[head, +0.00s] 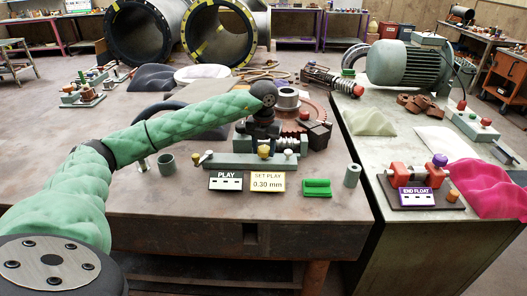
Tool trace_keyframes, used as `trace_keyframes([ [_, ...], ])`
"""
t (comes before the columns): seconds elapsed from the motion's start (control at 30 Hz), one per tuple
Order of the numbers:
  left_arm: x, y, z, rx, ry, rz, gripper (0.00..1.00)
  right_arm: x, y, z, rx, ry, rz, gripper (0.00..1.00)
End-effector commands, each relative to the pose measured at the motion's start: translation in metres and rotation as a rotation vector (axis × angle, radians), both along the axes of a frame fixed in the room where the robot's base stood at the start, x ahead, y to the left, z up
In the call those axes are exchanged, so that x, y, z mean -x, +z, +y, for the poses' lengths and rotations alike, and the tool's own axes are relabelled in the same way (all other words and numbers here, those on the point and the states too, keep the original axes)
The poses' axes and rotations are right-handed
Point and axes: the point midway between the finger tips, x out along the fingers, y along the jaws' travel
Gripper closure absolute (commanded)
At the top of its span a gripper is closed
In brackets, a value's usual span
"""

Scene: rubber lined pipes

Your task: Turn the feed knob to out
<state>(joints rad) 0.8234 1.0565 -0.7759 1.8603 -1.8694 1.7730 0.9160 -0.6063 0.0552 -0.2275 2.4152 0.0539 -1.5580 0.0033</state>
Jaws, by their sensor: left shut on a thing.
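My left gripper (262,134), dark grey at the end of the green-sleeved arm, points down over the grey rig (222,160) behind the PLAY sign (226,181). It is shut on a small part of the rig that appears to be the feed knob; the jaws hide most of it, so its setting cannot be read. A brass-coloured knob (263,152) shows just below and in front of the jaws, and a pale knob (288,154) stands to its right. A yellow sign (268,181) reads SET PLAY 0.30 mm. My right gripper is not in view.
A reddish gear ring (312,112) and dark blocks (318,134) lie close behind the rig. A green block (317,188) and a grey cylinder (352,175) stand to the right.

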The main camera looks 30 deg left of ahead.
Motion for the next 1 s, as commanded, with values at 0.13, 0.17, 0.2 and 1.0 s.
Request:
trace_keyframes([
  [0.13, -0.002, 0.003, 0.001, 0.000, 0.084, -0.008, 0.80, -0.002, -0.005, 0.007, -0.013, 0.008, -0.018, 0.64],
  [0.17, -0.002, 0.003, 0.001, 0.001, 0.097, -0.008, 0.80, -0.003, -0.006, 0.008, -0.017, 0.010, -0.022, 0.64],
  [0.2, -0.002, 0.003, 0.001, 0.000, 0.113, -0.008, 0.80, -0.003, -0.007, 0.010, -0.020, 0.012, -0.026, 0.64],
  [1.0, -0.002, 0.005, 0.001, -0.001, 0.181, -0.008, 0.37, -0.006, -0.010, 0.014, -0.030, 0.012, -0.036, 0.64],
])
